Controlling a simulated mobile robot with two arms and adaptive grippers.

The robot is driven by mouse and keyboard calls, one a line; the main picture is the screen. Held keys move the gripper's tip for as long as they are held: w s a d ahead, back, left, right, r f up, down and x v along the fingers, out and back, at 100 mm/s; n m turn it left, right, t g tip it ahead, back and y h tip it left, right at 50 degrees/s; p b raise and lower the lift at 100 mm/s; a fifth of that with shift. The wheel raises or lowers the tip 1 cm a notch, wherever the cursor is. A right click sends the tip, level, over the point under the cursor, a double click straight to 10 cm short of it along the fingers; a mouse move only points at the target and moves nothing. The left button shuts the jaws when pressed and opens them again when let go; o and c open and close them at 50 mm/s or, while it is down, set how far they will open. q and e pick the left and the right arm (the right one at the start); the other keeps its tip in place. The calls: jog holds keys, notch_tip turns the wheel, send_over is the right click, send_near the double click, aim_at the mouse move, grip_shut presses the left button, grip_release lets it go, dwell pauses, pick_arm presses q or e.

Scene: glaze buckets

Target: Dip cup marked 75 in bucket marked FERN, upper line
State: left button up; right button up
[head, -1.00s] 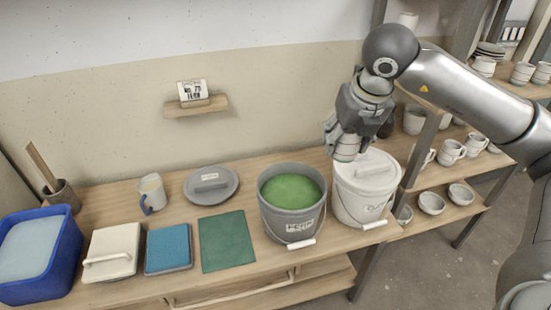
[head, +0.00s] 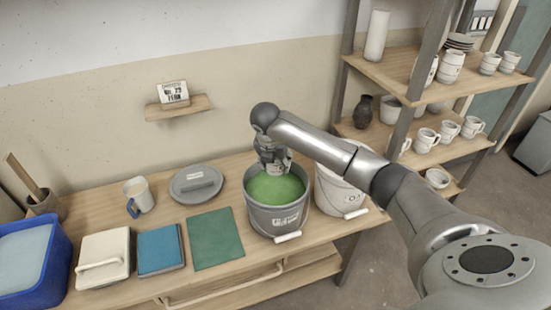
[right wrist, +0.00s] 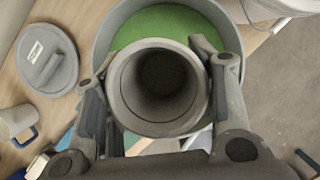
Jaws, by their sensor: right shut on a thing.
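The grey bucket marked FERN (head: 262,220) stands on the table with green glaze (head: 275,190) in it. My right gripper (head: 273,160) is above this bucket, at its back part in the head view. It is shut on a grey cup (right wrist: 117,92). In the right wrist view I look into the cup's dark, open mouth, with a finger on each side and the green glaze behind it. The cup's mark and the bucket's lines cannot be read here. A card (head: 173,93) with a number and FERN stands on a small wall shelf. My left gripper is not in view.
A white bucket (head: 330,195) stands close on the right. A grey lid (head: 197,184), a mug (head: 141,194), a green mat (head: 215,239), a blue sponge-like block (head: 161,249) and a blue tub (head: 52,272) are to the left. Shelves with pottery (head: 395,75) rise at right.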

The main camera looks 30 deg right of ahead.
notch_tip(320, 180, down, 4)
jog(key=shift+r+b, duration=0.15)
jog(key=shift+b, duration=0.95)
jog(key=shift+r+p, duration=0.4)
jog(key=shift+f+b, duration=0.5)
jog(key=shift+b, duration=0.1)
jog(key=shift+f+b, duration=1.3)
jog(key=shift+f, duration=0.35)
notch_tip(320, 180, down, 6)
jog(key=b, duration=0.5)
jog(key=shift+f, duration=0.2)
jog(key=shift+b, duration=0.3)
notch_tip(320, 180, up, 7)
jog(key=p, duration=0.4)
